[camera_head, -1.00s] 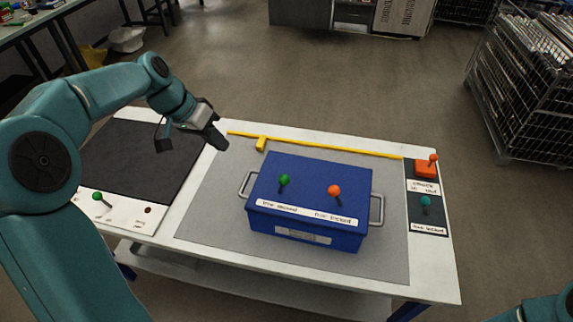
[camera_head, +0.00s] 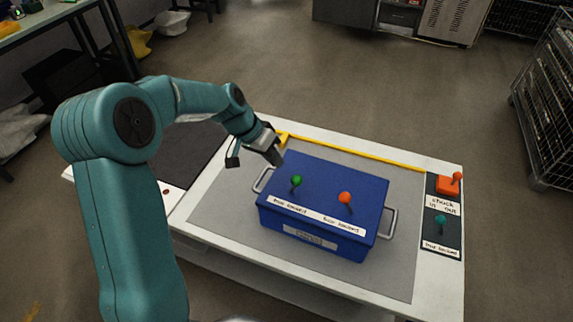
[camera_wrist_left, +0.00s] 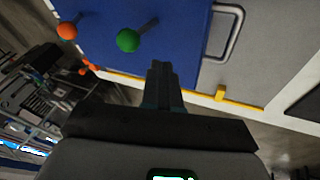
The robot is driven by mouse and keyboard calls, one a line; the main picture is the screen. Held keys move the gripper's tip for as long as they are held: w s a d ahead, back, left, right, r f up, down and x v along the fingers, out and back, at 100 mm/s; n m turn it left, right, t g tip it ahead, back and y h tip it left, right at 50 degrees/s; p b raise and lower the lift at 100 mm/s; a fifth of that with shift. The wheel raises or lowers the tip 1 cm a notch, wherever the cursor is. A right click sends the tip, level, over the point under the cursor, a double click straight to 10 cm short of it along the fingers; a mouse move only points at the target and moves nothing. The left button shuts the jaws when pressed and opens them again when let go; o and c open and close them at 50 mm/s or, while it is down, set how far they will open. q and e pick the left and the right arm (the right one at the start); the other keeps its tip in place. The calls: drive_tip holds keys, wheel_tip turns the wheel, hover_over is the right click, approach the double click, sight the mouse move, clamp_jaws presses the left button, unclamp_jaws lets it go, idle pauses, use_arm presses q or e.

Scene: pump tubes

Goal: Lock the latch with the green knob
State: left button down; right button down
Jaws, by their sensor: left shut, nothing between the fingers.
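The green knob (camera_head: 296,181) stands on a short lever on top of the blue box (camera_head: 330,185), near its left end. In the left wrist view the green knob (camera_wrist_left: 128,40) is close ahead, with its dark lever pointing up and right. My left gripper (camera_head: 277,160) is shut and empty, above the back left corner of the box. It is apart from the knob; its shut fingers (camera_wrist_left: 160,70) show below and right of the knob in the wrist view. My right gripper is out of view.
An orange knob (camera_head: 345,198) stands on the same box, to the right. A metal handle (camera_head: 262,180) sticks out at the box's left end. A yellow rail (camera_head: 350,151) runs behind. A dark panel (camera_head: 441,240) with a teal knob (camera_head: 440,219) lies at the right.

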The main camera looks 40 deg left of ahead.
sight(294, 185)
use_arm(q)
drive_tip(key=d, duration=0.1)
drive_tip(key=d+f, duration=0.1)
drive_tip(key=d, duration=0.1)
drive_tip(key=shift+s+f+p, duration=0.15)
drive_tip(key=shift+p, duration=0.2)
drive_tip(key=shift+d, duration=0.2)
drive_tip(key=shift+f, duration=0.15)
drive_tip(key=shift+a, duration=0.1)
